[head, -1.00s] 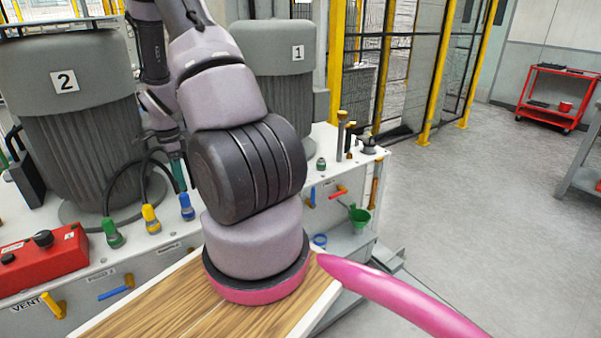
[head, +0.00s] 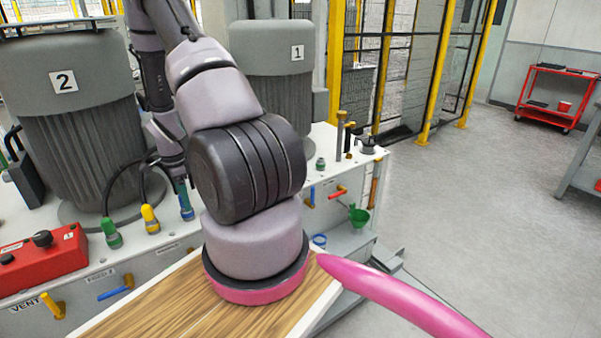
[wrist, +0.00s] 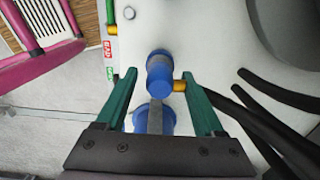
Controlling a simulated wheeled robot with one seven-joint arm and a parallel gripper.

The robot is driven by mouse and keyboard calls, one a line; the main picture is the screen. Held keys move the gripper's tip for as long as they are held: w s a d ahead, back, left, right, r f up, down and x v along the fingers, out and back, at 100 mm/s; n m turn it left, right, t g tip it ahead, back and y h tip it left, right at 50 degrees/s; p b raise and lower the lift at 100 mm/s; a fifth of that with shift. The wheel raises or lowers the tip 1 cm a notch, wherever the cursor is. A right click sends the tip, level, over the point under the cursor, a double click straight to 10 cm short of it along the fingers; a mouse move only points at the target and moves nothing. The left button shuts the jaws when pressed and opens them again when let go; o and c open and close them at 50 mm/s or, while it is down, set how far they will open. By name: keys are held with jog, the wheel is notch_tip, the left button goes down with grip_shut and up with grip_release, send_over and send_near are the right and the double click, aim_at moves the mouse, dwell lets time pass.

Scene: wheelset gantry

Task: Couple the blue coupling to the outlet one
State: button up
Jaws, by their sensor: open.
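The blue coupling (head: 187,212) stands on the near edge of the white bench top, right of the yellow one. In the wrist view the blue coupling (wrist: 160,70) shows as a blue body with a grey section and more blue below. My gripper (wrist: 158,84) is open, with one green finger on each side of the blue coupling. A small yellow piece (wrist: 180,86) shows between the coupling and the right finger. In the head view my gripper (head: 182,182) is small and partly hidden by my arm. I cannot tell which fitting is the outlet one.
A green coupling (head: 112,236) and a yellow coupling (head: 150,220) stand to the left, with black hoses (wrist: 270,115) close by. Motor 2 (head: 75,120) and motor 1 (head: 270,80) stand behind. A green-capped stub (head: 320,164) stands near the bench's right end.

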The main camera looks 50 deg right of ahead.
dwell(0.9)
grip_shut()
dwell(1.1)
jog(key=shift+r, duration=2.95)
